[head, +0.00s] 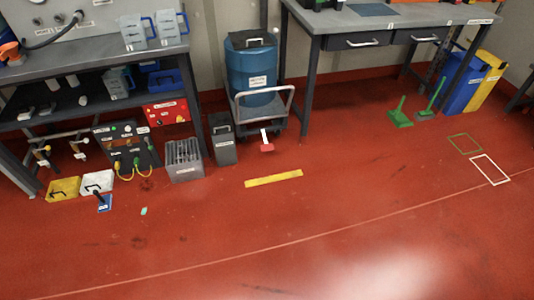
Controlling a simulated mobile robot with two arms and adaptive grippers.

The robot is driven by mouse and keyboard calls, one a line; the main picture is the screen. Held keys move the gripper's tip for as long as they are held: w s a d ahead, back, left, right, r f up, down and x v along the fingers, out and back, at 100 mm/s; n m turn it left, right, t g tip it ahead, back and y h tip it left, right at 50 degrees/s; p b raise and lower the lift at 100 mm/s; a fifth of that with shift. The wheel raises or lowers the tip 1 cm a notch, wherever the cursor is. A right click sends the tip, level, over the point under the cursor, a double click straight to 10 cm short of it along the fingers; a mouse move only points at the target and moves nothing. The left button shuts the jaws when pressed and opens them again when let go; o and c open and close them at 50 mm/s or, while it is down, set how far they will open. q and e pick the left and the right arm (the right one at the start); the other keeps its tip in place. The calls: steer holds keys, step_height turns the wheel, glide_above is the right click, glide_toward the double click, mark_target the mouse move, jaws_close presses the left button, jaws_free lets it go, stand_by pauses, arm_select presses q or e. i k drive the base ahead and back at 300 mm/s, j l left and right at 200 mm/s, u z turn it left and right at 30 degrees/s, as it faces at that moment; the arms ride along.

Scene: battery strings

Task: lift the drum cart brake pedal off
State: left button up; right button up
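A blue drum (252,70) stands on a dark cart with a grey push handle (264,90) at the back wall, between two workbenches. A red brake pedal (267,148) with a white stem or label shows low at the front of the cart, close to the floor. Whether it is pressed or raised is too small to tell. Neither of my grippers is in the head view.
A dark grey bin (222,145) and a grey slatted crate (184,161) stand left of the cart. A yellow floor strip (273,179) lies in front. A green dustpan (400,117) lies to the right. The red floor ahead is mostly clear.

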mark_target(266, 147)
steer(key=i+l+u, duration=0.3)
steer(key=u, duration=0.15)
steer(key=i+l+u, duration=0.4)
steer(key=k+l, duration=0.05)
steer(key=k, duration=0.05)
